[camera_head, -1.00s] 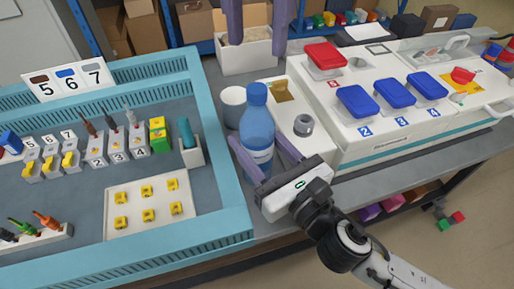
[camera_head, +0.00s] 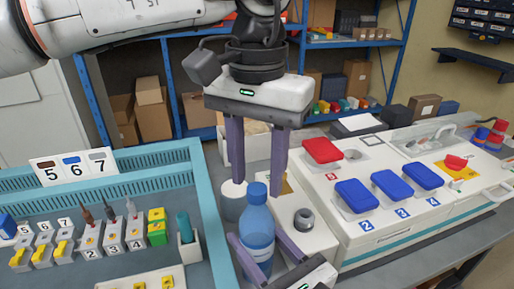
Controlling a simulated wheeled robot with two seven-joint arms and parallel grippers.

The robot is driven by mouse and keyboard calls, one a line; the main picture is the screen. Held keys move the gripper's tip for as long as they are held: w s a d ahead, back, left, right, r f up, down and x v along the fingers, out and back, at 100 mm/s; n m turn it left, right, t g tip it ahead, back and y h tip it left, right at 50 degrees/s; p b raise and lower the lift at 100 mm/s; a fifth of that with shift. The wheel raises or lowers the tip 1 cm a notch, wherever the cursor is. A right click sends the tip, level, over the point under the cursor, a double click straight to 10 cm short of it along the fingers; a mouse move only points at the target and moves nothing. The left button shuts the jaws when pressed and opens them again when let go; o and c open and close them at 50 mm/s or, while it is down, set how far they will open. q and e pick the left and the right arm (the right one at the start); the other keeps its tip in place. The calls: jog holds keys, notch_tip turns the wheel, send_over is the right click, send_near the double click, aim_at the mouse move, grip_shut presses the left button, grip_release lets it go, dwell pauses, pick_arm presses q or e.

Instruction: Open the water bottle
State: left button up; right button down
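The blue water bottle (camera_head: 257,228) stands upright on the grey table with its blue cap (camera_head: 257,191) on. My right gripper (camera_head: 252,232) is low at the bottom edge, its purple fingers on either side of the bottle's body and seemingly closed on it; the contact is partly hidden. My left gripper (camera_head: 258,188) comes in from the top left and points down, open and empty. Its fingertips are close to the cap in the picture, apparently just above or behind it. The cap is in full view.
A white cup (camera_head: 233,199) stands just behind the bottle at left. A white holder with a grey ring (camera_head: 304,220) is close at right, beside the white case (camera_head: 400,220) with red and blue boxes. The teal-edged tray (camera_head: 207,200) lies at left.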

pick_arm(q)
jog(key=shift+f, duration=0.75)
